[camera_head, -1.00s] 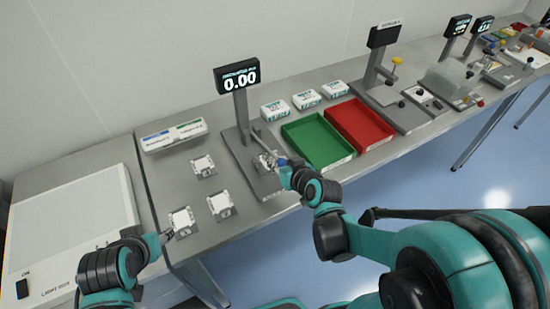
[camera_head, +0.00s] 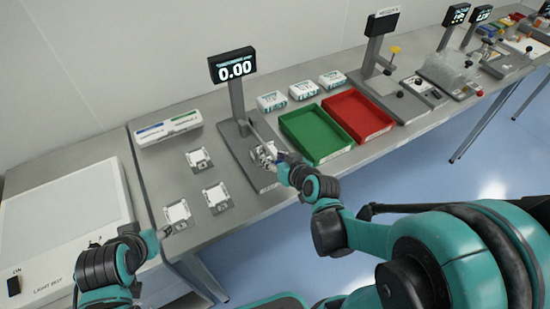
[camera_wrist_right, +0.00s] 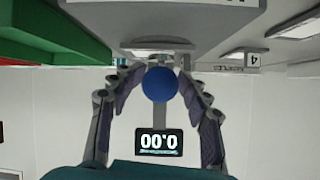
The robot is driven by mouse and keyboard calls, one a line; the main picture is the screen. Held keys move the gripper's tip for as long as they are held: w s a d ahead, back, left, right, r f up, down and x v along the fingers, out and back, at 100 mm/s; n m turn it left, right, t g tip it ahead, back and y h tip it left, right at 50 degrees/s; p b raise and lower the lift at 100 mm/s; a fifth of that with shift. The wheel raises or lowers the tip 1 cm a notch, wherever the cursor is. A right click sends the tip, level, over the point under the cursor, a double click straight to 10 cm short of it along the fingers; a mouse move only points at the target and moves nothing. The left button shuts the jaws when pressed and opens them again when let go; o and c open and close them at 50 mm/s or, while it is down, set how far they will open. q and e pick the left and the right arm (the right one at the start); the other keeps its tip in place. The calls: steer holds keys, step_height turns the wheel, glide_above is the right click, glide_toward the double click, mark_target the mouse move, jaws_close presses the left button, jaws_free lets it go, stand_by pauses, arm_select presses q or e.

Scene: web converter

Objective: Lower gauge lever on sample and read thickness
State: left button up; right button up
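The thickness gauge (camera_head: 240,105) stands on the bench, its display (camera_head: 232,66) reading 0.00; the display also shows upside down in the right wrist view (camera_wrist_right: 158,143). A thin grey lever (camera_head: 256,132) runs from its post down toward my right gripper (camera_head: 268,154). In the right wrist view a blue ball knob (camera_wrist_right: 160,84) sits between the parted fingers of my right gripper (camera_wrist_right: 152,64), with gaps on both sides. Whether a sample lies on the gauge base (camera_head: 240,148) is hidden by the gripper. My left gripper (camera_head: 167,230) hangs near the bench's front edge, too small to judge.
Several square sample holders, such as one near the gauge (camera_head: 198,159), lie left of it. A green tray (camera_head: 318,158) and a red tray (camera_head: 386,128) stand to its right, with white boxes (camera_head: 303,90) behind. A light box (camera_head: 60,225) is at far left.

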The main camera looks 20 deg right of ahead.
steer(key=shift+s, duration=0.1)
steer(key=v, duration=1.2)
stand_by(0.4)
stand_by(0.5)
steer(key=s+g, duration=0.1)
steer(key=s+a+f+g+h, duration=0.1)
steer(key=s+g, duration=0.1)
steer(key=s+f+g+h, duration=0.1)
steer(key=shift+s+a+f+g, duration=0.25)
steer(key=shift+s+a+g, duration=0.1)
steer(key=shift+a+g, duration=0.05)
steer(key=shift+c, duration=0.2)
stand_by(3.7)
